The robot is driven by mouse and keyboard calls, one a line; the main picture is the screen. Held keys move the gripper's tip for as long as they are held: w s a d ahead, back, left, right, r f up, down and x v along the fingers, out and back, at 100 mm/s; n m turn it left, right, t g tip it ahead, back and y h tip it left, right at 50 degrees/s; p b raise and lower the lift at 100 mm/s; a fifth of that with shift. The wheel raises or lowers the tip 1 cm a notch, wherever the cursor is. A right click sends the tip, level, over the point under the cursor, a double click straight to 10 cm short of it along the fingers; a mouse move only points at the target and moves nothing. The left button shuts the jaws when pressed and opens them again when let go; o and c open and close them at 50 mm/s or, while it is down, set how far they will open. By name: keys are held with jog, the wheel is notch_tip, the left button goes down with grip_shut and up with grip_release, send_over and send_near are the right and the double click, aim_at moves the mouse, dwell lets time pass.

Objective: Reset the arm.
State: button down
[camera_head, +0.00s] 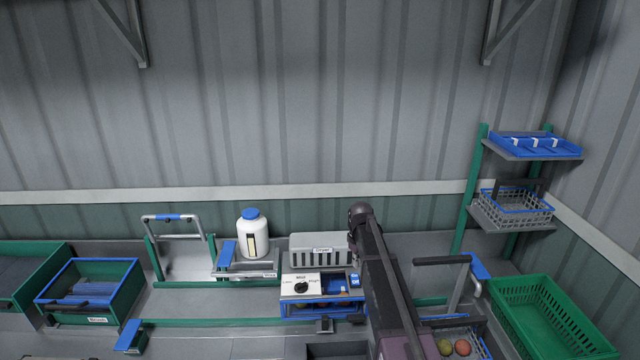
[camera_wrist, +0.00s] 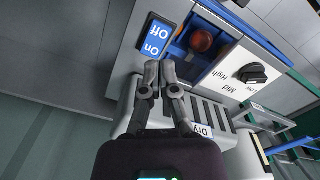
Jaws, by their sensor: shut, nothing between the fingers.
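In the wrist view my gripper (camera_wrist: 158,68) has its two fingers together with nothing between them. Its tips are in front of the dryer, close to the blue On/Off switch (camera_wrist: 157,38) in the picture; whether they touch it I cannot tell. In the head view my arm (camera_head: 390,285) reaches up in front of the bench, just right of the grey dryer (camera_head: 318,246). The gripper itself cannot be made out there.
The dryer's dial (camera_head: 301,287) faces the front. A white bottle (camera_head: 254,238) with a blue cap stands left of it. A blue-rimmed green bin (camera_head: 120,290) is at the left. A green crate (camera_head: 530,310) and a shelf rack (camera_head: 500,213) with a basket are at the right.

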jog(key=s+f+m+b, duration=0.3)
jog(key=s+f+b, duration=0.1)
jog(key=s, duration=1)
jog(key=s+f+m+b, duration=0.3)
jog(key=s+f+b, duration=0.1)
jog(key=s, duration=1.1)
jog(key=shift+f, duration=0.1)
